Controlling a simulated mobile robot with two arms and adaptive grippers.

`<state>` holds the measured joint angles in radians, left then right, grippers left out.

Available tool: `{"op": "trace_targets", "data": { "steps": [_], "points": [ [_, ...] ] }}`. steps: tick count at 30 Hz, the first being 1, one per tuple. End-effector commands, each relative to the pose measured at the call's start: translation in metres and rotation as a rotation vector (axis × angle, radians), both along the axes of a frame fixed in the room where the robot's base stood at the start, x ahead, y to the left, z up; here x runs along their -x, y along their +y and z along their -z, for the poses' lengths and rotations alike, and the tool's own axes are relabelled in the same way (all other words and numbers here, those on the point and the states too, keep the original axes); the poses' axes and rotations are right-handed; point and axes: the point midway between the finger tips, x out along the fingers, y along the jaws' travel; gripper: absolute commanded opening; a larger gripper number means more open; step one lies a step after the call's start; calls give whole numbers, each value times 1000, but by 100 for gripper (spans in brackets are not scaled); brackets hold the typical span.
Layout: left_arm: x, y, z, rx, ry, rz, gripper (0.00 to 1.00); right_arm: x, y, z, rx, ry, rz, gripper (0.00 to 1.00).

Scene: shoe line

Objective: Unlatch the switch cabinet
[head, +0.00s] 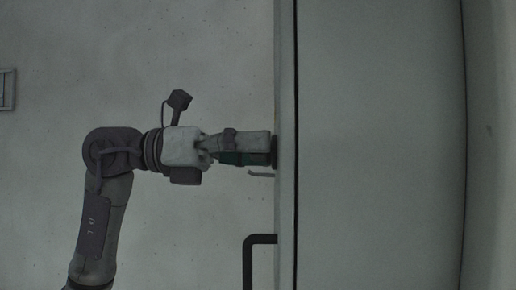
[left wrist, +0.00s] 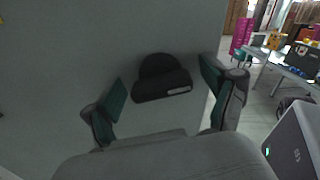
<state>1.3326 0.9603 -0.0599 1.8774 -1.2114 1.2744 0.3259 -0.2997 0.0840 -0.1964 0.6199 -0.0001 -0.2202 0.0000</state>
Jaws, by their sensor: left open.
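The switch cabinet (head: 380,150) is a large grey body filling the right of the head view, with its front edge-on. In the left wrist view its flat grey front (left wrist: 50,70) carries a black rounded latch (left wrist: 160,82) with a small pale label. My left gripper (head: 268,148) reaches right to the cabinet front in the head view. In the left wrist view its open fingers (left wrist: 163,88) stand on either side of the latch, with gaps to both sides. In the head view the gripper hides most of the latch. My right gripper is not in view.
A black bar handle (head: 248,260) sticks out from the cabinet front below the gripper in the head view. A thin pale bracket (head: 260,174) juts out nearer. A table with boxes (left wrist: 275,60) stands far right in the wrist view.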

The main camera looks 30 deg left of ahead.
Motion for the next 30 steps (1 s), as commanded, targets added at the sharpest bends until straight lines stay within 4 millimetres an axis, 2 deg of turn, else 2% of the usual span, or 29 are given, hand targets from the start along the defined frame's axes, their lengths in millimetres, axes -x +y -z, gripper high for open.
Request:
{"op": "trace_targets", "data": {
  "steps": [1,9,12,16,24,30],
  "points": [
    [0,0,0,0,0,0,82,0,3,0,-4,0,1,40],
    [0,0,0,0,0,0,37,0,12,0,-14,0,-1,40],
    [0,1,0,0,0,-1,25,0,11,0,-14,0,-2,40],
    [0,1,0,-23,-37,-1,25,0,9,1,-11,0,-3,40],
    [0,0,0,-134,-219,-2,25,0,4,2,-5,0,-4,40],
    [1,0,0,-147,-241,-2,25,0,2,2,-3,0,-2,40]
  ]
}}
